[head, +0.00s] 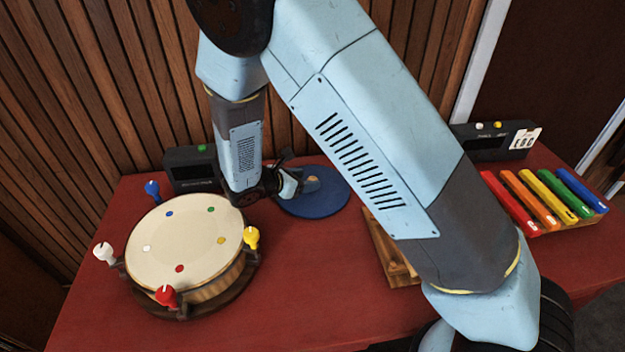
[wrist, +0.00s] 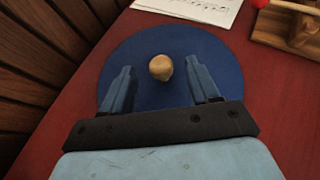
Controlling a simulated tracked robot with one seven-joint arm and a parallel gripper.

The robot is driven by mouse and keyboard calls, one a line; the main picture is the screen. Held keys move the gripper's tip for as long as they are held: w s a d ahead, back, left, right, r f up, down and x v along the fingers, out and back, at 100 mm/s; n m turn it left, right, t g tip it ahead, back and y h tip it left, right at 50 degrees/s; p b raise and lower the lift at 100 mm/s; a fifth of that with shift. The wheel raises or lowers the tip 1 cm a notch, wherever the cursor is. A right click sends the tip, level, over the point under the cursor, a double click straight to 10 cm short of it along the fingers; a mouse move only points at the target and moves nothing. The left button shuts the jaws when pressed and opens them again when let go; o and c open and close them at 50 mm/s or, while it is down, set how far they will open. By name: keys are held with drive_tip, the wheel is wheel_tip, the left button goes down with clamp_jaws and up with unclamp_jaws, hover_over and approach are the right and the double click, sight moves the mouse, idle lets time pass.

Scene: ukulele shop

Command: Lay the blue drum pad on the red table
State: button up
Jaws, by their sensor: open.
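The blue drum pad (head: 330,200) is a flat round disc with a tan knob (head: 312,184) at its middle. It lies flat on the red table (head: 315,260), close to the table's back edge by the wood-slat wall. The pad (wrist: 145,48) fills the middle of the wrist view, with the knob (wrist: 161,67) standing up from it. My gripper (head: 299,180) is open just over the pad. In the wrist view its fingers are on either side of the knob, with gaps between. Whether the fingertips touch the pad I cannot tell.
A round drum (head: 180,245) with coloured pegs stands left of the pad. A black box (head: 188,165) is behind it. A wooden stand (head: 385,245), partly behind my arm, is to the right. Coloured bars (head: 545,200) and another black box (head: 490,142) are farther right. A paper sheet (wrist: 195,8) lies beyond the pad.

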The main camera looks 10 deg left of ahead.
drive_tip(key=v, duration=0.8)
drive_tip(key=shift+s+a, duration=0.1)
drive_tip(key=shift+r, duration=0.1)
drive_tip(key=d+r+m+g+y, duration=0.1)
drive_tip(key=d+r+m+g, duration=0.2)
drive_tip(key=d+r+m, duration=0.7)
drive_tip(key=d+r+m+g+y, duration=0.2)
drive_tip(key=d+r+m+g, duration=0.2)
drive_tip(key=d+r, duration=0.7)
drive_tip(key=s+d+r+m+t+y, duration=0.1)
drive_tip(key=s+d+r+m+y, duration=0.1)
drive_tip(key=s+d+r+m, duration=0.2)
drive_tip(key=s+d+r+m+t+y, duration=0.2)
drive_tip(key=s+d+r+m+y, duration=0.1)
drive_tip(key=s+d+m, duration=0.6)
drive_tip(key=s+d+r, duration=0.1)
drive_tip(key=s+d, duration=0.1)
drive_tip(key=d, duration=0.1)
drive_tip(key=shift+s+d+m+t, duration=0.15)
drive_tip(key=shift+m+t, duration=0.15)
drive_tip(key=shift+c, duration=0.3)
